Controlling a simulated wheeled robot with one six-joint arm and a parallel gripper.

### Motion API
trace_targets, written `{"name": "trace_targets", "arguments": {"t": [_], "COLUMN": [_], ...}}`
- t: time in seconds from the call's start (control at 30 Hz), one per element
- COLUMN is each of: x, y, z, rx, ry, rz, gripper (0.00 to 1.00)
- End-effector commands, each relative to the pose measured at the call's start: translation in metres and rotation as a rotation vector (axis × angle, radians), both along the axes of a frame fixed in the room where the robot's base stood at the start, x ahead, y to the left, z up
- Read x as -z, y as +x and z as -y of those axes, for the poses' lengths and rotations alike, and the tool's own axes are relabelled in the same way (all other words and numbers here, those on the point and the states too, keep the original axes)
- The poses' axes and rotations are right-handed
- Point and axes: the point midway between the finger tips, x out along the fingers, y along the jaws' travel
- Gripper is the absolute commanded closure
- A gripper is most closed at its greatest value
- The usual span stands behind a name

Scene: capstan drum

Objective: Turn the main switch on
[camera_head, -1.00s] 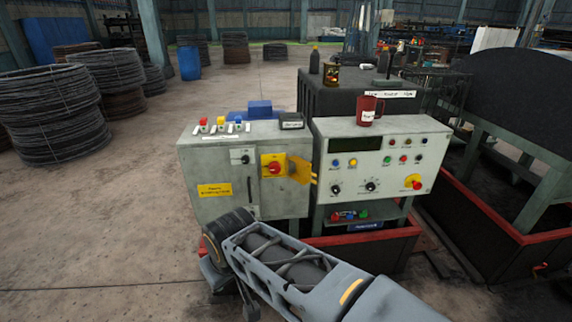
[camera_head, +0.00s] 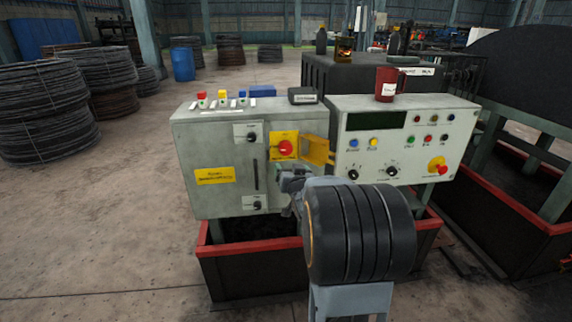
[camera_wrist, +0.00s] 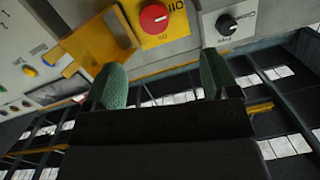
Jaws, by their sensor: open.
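The main switch looks to be the red rotary knob (camera_head: 285,148) on a yellow plate on the front of the left grey cabinet (camera_head: 213,155). A yellow flap (camera_head: 316,150) stands swung out to its right. In the wrist view the red knob (camera_wrist: 154,18) is at the top, with the flap (camera_wrist: 100,45) to its left. My gripper (camera_wrist: 163,78) is open and empty, its green-padded fingers apart and short of the knob. In the head view my gripper (camera_head: 291,181) is just below the switch, partly hidden by my arm.
Black selector knobs (camera_head: 252,137) are near the switch on the same cabinet. A right panel (camera_head: 400,145) carries buttons and a red emergency knob (camera_head: 440,169). A red mug (camera_head: 387,84) stands on top. A red-rimmed bin (camera_head: 245,262) is below.

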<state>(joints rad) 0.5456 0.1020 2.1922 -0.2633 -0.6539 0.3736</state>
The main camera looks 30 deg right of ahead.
Motion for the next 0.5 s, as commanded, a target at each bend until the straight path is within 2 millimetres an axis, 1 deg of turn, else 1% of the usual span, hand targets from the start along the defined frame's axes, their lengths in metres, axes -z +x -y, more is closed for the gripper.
{"name": "trace_targets", "arguments": {"t": [0.03,0.17,0.27,0.37,0.5], "x": [0.008,0.009,0.007,0.007,0.007], "y": [0.001,0.007,0.018,0.035,0.061], "z": [0.008,0.018,0.024,0.031,0.041], "rx": [0.005,0.005,0.003,0.003,0.002], "ry": [-0.003,-0.013,-0.014,-0.014,-0.014], "rz": [0.029,0.075,0.088,0.087,0.087], "gripper": [0.19,0.19,0.19,0.19,0.19]}}
